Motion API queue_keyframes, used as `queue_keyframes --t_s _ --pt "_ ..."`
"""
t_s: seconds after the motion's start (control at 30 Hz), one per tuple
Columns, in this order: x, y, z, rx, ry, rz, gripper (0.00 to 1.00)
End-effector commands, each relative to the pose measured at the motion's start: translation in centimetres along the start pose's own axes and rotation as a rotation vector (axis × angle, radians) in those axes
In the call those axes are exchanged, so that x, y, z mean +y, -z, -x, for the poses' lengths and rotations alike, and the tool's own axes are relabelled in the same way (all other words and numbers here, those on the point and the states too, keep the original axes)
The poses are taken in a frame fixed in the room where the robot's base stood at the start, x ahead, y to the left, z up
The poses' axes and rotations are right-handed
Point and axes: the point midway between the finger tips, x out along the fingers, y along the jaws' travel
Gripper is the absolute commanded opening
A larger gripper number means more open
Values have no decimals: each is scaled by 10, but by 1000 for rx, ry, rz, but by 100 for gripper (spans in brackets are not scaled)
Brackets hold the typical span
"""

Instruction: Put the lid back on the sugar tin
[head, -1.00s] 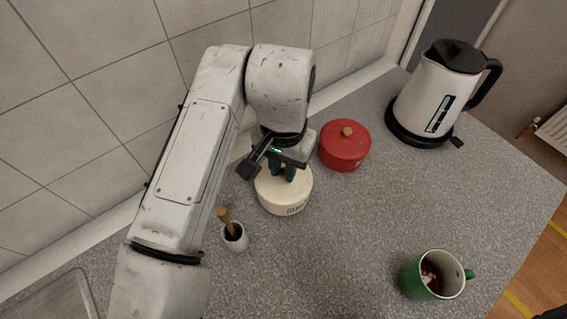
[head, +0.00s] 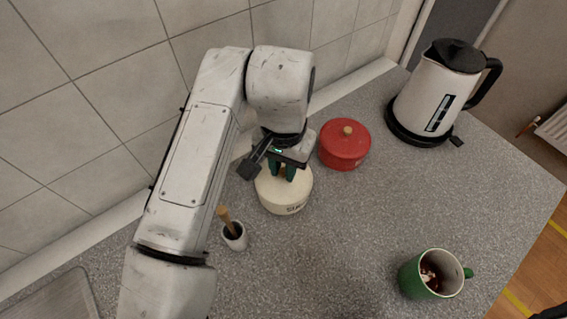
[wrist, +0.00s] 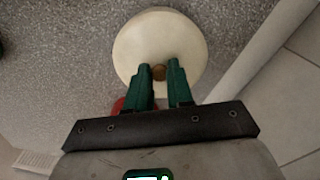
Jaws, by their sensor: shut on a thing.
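The cream sugar tin (head: 289,208) stands on the counter with dark lettering on its front wall. Its cream lid (wrist: 160,35) has a small wooden knob (wrist: 158,73). My gripper (head: 285,174) points down over the tin. In the wrist view its green fingers (wrist: 159,68) are shut on the knob of the lid. The lid looks level and lined up over the tin. My gripper hides part of the lid's top, and I cannot tell whether the lid is fully seated.
A red lidded tin (head: 344,148) stands close behind to the right. A white pot with a wooden handle (head: 235,236) is at the front left. A green mug (head: 428,279) is at front right, a white kettle (head: 428,100) at back right. The middle counter is clear.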

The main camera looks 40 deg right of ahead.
Motion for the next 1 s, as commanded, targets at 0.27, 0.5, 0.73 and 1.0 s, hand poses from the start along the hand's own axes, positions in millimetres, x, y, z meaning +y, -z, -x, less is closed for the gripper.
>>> queue_keyframes --t_s 0.27,0.5,0.73,1.0 --pt "0 0 0 0 0 0 38" --pt "0 0 0 0 0 0 51" --pt "0 0 0 0 0 0 66" --pt "0 0 0 0 0 0 77"
